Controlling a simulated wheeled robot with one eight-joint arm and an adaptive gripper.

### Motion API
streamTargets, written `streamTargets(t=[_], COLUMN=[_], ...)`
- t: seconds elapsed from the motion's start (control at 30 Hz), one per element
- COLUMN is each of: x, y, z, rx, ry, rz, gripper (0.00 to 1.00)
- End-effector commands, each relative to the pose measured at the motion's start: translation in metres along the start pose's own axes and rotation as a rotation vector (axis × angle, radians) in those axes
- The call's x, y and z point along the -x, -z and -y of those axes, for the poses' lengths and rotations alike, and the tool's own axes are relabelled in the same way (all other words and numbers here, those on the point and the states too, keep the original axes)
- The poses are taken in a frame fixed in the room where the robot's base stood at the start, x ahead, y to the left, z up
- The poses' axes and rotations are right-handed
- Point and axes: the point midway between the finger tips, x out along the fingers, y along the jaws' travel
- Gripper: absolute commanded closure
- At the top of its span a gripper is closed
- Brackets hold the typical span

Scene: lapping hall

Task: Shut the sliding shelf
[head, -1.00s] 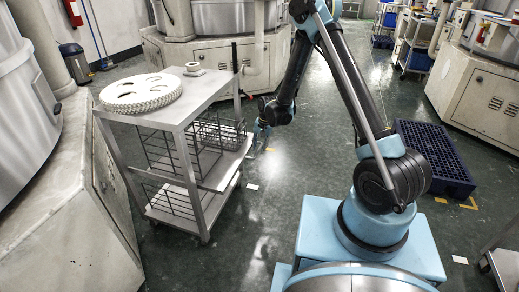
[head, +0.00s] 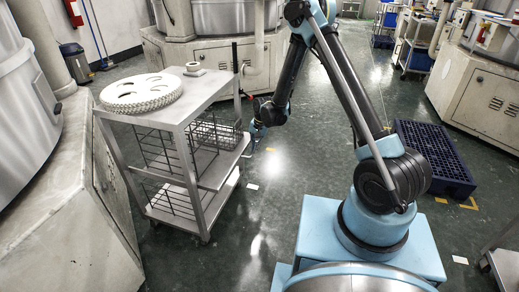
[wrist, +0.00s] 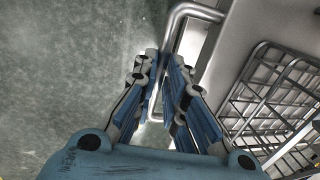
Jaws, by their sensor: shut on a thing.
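The sliding shelf (head: 222,172) is the middle level of a grey metal trolley and sticks out on its right side in the head view. Wire baskets (head: 212,133) stand on it. In the wrist view the shelf's pale edge (wrist: 233,50) is at the right, with a bent metal bar handle (wrist: 174,24) on it. My gripper (wrist: 167,62) is shut on the handle, with a blue finger on each side of the bar. In the head view my gripper (head: 249,146) is at the shelf's outer edge, small and partly hard to make out.
A lower shelf (head: 200,212) sits beneath. A dark blue pallet (head: 433,155) lies on the floor at right. The floor between trolley and pallet is clear.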

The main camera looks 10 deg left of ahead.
Motion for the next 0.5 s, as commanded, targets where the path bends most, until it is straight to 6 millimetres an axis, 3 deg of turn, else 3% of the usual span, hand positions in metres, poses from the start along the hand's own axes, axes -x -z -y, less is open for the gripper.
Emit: streamTargets(t=[0.1,0.3,0.5], x=[-0.007,-0.016,-0.018], y=[0.001,0.001,0.002], z=[0.036,0.083,0.099], rx=[0.004,0.002,0.0], ry=[0.002,0.002,0.002], rz=[0.0,-0.001,-0.002], gripper=[1.0,1.0,1.0])
